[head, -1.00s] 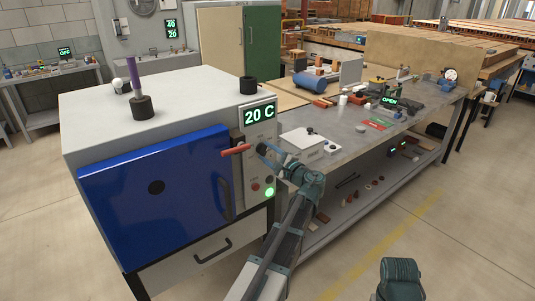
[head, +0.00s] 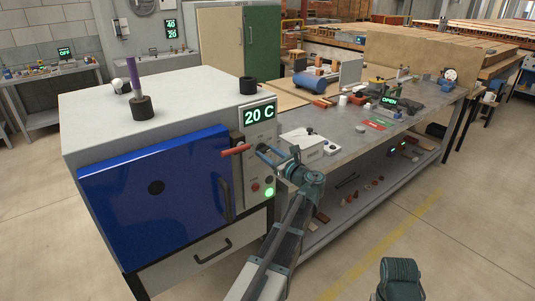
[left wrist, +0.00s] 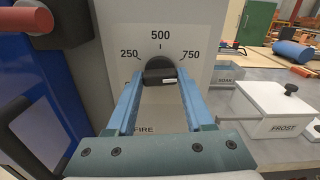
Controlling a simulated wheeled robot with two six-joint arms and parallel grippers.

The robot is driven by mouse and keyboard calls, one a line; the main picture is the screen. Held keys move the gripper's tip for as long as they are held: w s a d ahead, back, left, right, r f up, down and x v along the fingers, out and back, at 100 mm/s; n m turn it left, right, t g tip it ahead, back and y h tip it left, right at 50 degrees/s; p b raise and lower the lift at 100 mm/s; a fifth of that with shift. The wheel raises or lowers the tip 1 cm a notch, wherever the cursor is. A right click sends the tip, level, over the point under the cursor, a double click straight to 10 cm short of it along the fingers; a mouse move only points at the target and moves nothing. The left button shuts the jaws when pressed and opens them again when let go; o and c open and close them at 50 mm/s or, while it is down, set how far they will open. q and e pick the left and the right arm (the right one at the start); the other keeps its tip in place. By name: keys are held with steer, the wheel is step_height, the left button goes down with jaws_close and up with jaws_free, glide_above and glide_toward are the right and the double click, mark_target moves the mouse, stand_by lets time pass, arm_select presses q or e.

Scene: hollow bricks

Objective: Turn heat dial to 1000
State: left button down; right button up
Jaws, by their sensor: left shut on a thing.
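The heat dial (left wrist: 160,72) is a black knob on the kiln's pale control panel. Its scale shows 250, 500 and 750; any marks lower down are hidden by the fingers. My left gripper (left wrist: 159,82) is shut on the dial, one blue finger on each side, and it also shows at the panel in the head view (head: 266,154). A small white mark shows low on the knob's face; I cannot tell its exact setting. The kiln display (head: 259,114) reads 20 C.
The kiln's blue door (head: 155,195) is shut. A red-handled lever (head: 236,150) sticks out close left of the dial. A green light (head: 269,191) glows below. To the right is a workbench (head: 370,135) with a white box labelled FROST (left wrist: 275,112).

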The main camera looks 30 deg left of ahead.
arm_select(q)
steer(key=m, duration=0.3)
steer(key=shift+f+m, duration=0.1)
steer(key=shift+m, duration=2)
steer(key=shift+c, duration=1.4)
jaws_free()
steer(key=v, duration=1.4)
